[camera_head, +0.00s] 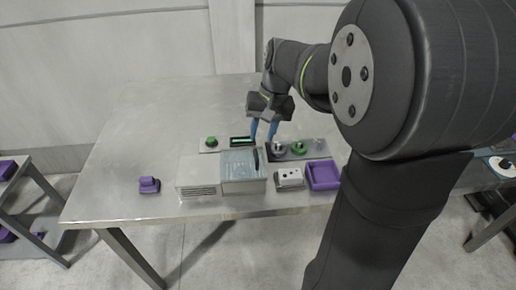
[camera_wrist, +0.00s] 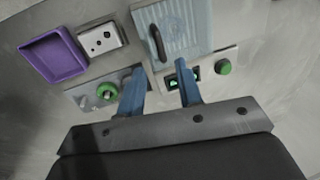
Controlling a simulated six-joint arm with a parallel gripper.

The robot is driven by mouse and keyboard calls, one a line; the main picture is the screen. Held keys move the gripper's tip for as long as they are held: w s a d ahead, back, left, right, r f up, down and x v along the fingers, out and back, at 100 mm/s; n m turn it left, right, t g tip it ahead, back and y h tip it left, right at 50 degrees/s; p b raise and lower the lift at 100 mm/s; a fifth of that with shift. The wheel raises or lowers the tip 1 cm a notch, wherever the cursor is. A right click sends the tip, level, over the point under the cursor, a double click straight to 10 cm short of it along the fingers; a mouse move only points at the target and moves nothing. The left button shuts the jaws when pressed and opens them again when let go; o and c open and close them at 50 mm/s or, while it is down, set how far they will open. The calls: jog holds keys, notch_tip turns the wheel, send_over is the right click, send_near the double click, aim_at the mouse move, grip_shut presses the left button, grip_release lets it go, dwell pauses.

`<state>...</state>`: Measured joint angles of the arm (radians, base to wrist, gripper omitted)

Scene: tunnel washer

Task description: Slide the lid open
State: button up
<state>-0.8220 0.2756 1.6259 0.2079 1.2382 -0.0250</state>
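The tunnel washer is a white box (camera_head: 198,174) with a translucent bluish lid (camera_head: 238,164) over its right part. A dark upright handle stands at the lid's right edge in the head view; in the wrist view the handle (camera_wrist: 158,43) is a dark bar on the lid (camera_wrist: 187,25). My gripper (camera_head: 263,131) has two blue fingers pointing down, behind the washer near the handle. In the wrist view my gripper (camera_wrist: 161,76) is open, with nothing between its fingers. The handle lies ahead of the fingertips, apart from them.
A panel with a green button (camera_head: 211,141) and small display (camera_head: 240,141) lies behind the washer. A plate with a green ring (camera_head: 299,148) is to the right. A white block (camera_head: 289,178) and purple tray (camera_head: 323,175) sit right; a purple piece (camera_head: 149,185) sits left. The table's left is clear.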

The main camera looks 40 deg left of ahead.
aim_at(256, 154)
jog(key=f, duration=0.4)
jog(key=s+a+f, duration=0.1)
jog(key=f, duration=0.1)
jog(key=shift+f, duration=0.25)
grip_shut()
